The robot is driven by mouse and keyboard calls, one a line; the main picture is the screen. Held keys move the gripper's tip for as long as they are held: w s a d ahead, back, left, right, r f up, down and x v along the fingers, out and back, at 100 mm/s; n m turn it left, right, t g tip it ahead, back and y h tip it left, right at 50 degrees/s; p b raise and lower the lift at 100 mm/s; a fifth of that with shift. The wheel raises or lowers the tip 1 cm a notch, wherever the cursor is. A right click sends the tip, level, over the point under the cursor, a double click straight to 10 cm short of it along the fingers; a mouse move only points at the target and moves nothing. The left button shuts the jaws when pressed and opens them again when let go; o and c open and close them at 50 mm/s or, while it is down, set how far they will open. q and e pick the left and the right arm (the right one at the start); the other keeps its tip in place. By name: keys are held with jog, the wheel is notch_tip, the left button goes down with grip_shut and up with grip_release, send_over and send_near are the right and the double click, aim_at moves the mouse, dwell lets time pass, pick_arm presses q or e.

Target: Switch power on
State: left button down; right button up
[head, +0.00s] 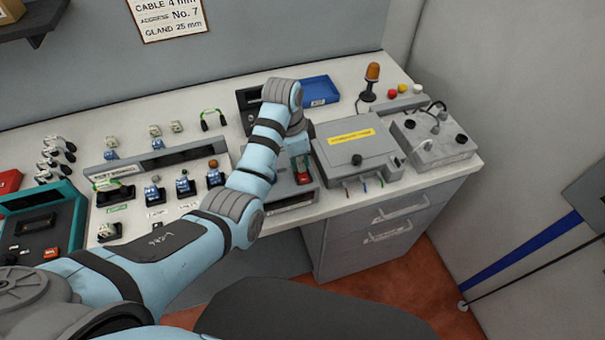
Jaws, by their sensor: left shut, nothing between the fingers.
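My left gripper (299,161) reaches down over a grey box (292,200) near the front edge of the bench, in the middle of the head view. It is shut and empty. A red part (303,177), which looks like a switch, sits on top of this box just below the fingertips. I cannot tell whether the fingers touch it, nor which position it is in. My left forearm and wrist hide the left part of the box. My right gripper is not in view.
A grey enclosure with a yellow label (357,152) stands just right of my gripper. Beyond it are a grey box with black knobs (433,143) and an amber beacon (372,75). A blue tray (318,91) lies behind. Small connectors and a teal case (62,213) fill the left.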

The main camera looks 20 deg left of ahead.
pick_arm(q)
jog(key=shift+s, duration=0.1)
jog(key=shift+r, duration=0.35)
jog(key=shift+r+p, duration=0.5)
jog(key=shift+r, duration=2.55)
